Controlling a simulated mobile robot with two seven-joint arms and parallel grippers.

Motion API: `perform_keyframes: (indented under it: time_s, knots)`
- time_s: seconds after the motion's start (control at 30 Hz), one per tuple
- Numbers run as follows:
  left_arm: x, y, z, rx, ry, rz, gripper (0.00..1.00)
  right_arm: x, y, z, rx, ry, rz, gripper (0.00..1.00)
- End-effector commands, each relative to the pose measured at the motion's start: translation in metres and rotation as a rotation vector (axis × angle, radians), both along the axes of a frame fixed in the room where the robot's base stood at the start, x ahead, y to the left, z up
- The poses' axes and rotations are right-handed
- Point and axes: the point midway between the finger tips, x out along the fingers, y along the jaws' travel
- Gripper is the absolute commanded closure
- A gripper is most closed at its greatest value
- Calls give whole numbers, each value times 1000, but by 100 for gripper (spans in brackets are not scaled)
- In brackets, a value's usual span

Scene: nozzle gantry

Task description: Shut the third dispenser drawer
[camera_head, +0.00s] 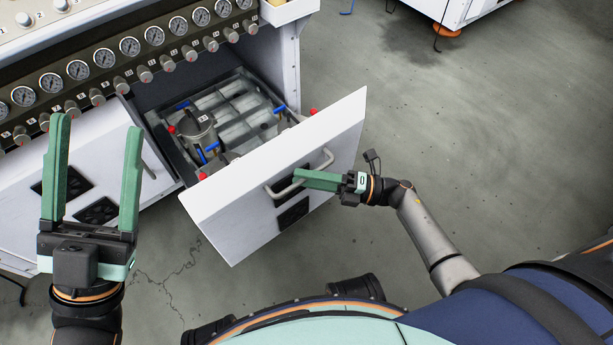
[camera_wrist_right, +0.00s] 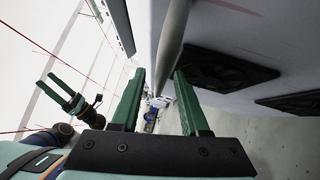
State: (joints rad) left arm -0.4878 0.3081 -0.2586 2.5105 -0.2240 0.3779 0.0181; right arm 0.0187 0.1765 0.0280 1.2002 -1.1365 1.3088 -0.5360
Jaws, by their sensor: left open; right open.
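The open drawer has a white front panel (camera_head: 235,205) and stands pulled out of the grey-white cabinet. Inside it are a metal canister (camera_head: 195,128) and grey compartments with blue and red fittings. My right gripper (camera_head: 300,178) is at the drawer's bar handle (camera_head: 318,168). In the right wrist view the handle (camera_wrist_right: 172,45) runs up between the open green fingers (camera_wrist_right: 160,95); contact cannot be told. My left gripper (camera_head: 95,150) is open and empty, raised in front of the cabinet's left part, and also shows in the right wrist view (camera_wrist_right: 62,92).
A row of gauges (camera_head: 130,46) and knobs runs along the cabinet above the drawer. A closed white drawer front (camera_head: 110,165) is left of the open one. Bare concrete floor (camera_head: 460,130) lies to the right, with another white unit (camera_head: 470,8) at the back.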

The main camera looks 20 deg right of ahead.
Motion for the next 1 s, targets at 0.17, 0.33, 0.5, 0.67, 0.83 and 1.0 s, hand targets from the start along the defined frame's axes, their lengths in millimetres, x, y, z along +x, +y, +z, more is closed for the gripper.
perform_keyframes:
  time_s: [0.17, 0.33, 0.5, 0.67, 0.83, 1.0]
  knots:
    - [0, 0, 0, 0, 1, 0, 32, 1, 1, 1, 1, 0, 0, 55]
    - [0, 0, 0, 0, 1, 0, 32, 1, 1, 1, 1, 0, 0, 64]
    - [0, 0, 0, 0, 1, 0, 32, 0, 1, 0, 0, 0, 0, 83]
    - [0, 0, 0, -1, 0, -1, 32, 0, 1, 0, 0, 0, 0, 100]
    - [0, 0, 0, -1, 0, -1, 32, 0, 1, 0, 0, 0, 0, 100]
    - [0, 0, 0, -1, 0, 0, 32, 0, 1, 0, 0, 0, 0, 100]
